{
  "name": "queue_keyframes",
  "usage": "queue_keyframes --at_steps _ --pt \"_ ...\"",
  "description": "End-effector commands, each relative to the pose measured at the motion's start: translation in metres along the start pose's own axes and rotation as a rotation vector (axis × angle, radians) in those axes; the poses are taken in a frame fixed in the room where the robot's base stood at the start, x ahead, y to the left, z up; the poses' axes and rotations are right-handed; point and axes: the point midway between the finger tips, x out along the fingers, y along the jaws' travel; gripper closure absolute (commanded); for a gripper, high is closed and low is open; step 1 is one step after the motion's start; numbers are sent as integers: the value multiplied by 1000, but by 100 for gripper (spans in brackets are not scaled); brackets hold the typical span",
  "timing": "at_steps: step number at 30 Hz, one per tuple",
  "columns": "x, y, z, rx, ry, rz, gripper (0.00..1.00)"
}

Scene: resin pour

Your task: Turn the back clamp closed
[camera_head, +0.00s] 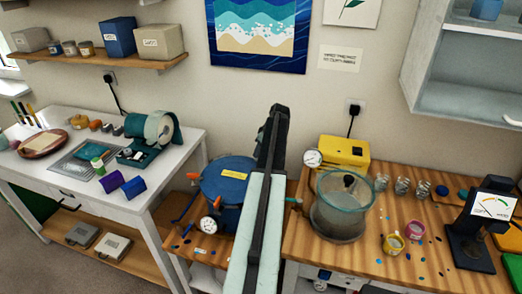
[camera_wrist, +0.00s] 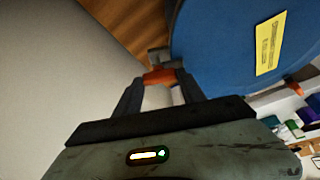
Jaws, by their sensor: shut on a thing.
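The blue pressure pot (camera_head: 222,182) stands on the wooden bench, partly hidden behind my arm. Its blue lid (camera_wrist: 215,45) fills the upper right of the wrist view. My gripper (camera_wrist: 162,82) is at the lid's rim, its two dark fingers shut on the orange tip of a clamp (camera_wrist: 158,76), which I take to be the back clamp. The clamp's grey part shows just beyond the fingers at the rim. How far it is turned is unclear. Another orange clamp tip (camera_wrist: 295,88) shows at the lid's edge. In the head view my arm hides the gripper and back clamp.
A gauge (camera_head: 208,225) sits at the pot's front. Right of my arm are a glass vessel (camera_head: 342,205) and a yellow pump (camera_head: 343,152). The white table (camera_head: 40,165) at left holds cups and a tape roll. The wall is close behind the pot.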

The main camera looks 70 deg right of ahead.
Motion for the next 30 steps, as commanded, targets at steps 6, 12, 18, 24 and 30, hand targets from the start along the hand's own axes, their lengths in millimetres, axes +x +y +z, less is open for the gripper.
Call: queue_keyframes --at_steps 6,12,18,24,30 --pt "0 -1 2 -1 -5 -2 93" --pt "0 0 1 0 -3 -1 31" --pt "-1 0 0 0 -2 0 31" --pt "-20 0 -2 0 -1 0 31" --pt "-59 -1 -3 1 -2 0 31"
